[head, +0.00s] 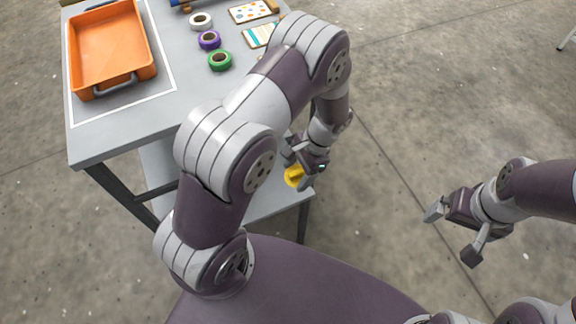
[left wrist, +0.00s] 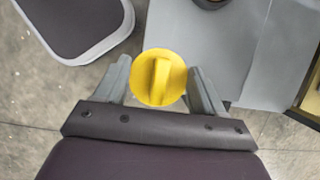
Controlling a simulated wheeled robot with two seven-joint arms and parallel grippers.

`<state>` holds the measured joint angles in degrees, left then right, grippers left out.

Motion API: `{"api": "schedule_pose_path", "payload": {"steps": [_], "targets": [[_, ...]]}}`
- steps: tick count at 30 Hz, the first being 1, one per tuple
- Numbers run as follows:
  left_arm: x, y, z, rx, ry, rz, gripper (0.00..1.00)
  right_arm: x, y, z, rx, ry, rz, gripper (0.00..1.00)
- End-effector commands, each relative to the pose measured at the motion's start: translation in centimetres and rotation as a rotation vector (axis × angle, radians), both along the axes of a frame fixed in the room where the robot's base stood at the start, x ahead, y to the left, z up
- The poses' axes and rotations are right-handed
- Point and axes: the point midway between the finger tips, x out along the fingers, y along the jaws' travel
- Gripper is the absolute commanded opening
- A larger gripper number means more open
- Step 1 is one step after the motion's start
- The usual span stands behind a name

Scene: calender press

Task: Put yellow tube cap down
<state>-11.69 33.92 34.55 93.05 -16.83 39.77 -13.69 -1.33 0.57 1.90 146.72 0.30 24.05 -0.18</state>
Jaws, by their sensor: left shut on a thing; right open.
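A round yellow tube cap (left wrist: 159,78) with a raised ridge is between the fingers of my left gripper (left wrist: 161,85) in the left wrist view. The gripper is shut on it. In the head view the yellow cap (head: 294,177) shows partly below my left gripper (head: 302,172), near the table's right front side, and the rest is hidden by the gripper. I cannot tell whether the cap touches any surface. My right gripper (head: 452,237) is open and empty over the concrete floor at the right.
The grey table (head: 120,140) holds an orange tray (head: 84,58) at left. A lower shelf (head: 262,203) shows under the table. My left arm hides part of the table.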

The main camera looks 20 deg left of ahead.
Motion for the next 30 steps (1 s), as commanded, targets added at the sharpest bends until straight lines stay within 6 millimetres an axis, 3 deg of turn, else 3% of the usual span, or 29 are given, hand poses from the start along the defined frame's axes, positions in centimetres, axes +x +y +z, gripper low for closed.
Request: {"api": "schedule_pose_path", "payload": {"steps": [3, 9, 13, 18, 29, 30], "targets": [[1.2, 3.5, -2.5, 0.000, 0.001, 0.006, 0.45, 0.0, 0.0, -0.7, 0.000, 0.000, 0.000, 1.00], [2.4, 6.8, -4.4, 0.000, 0.000, -0.001, 0.45, 0.0, 0.0, -1.1, 0.000, 0.000, 0.000, 1.00], [2.5, 7.2, -5.5, 0.000, 0.002, -0.003, 0.45, 0.0, 0.0, -1.4, 0.000, 0.000, 0.000, 1.00], [2.5, 7.1, -8.5, 0.000, 0.002, -0.003, 0.45, 0.0, 0.0, -2.0, 0.000, 0.000, 0.000, 1.00], [2.6, 7.1, -9.0, 0.000, 0.000, -0.003, 0.45, 0.0, 0.0, -2.2, 0.000, 0.000, 0.000, 1.00], [2.6, 7.1, -8.9, 0.000, 0.000, -0.003, 0.79, 0.0, 0.0, -2.1, 0.000, 0.000, 0.000, 1.00]]}}
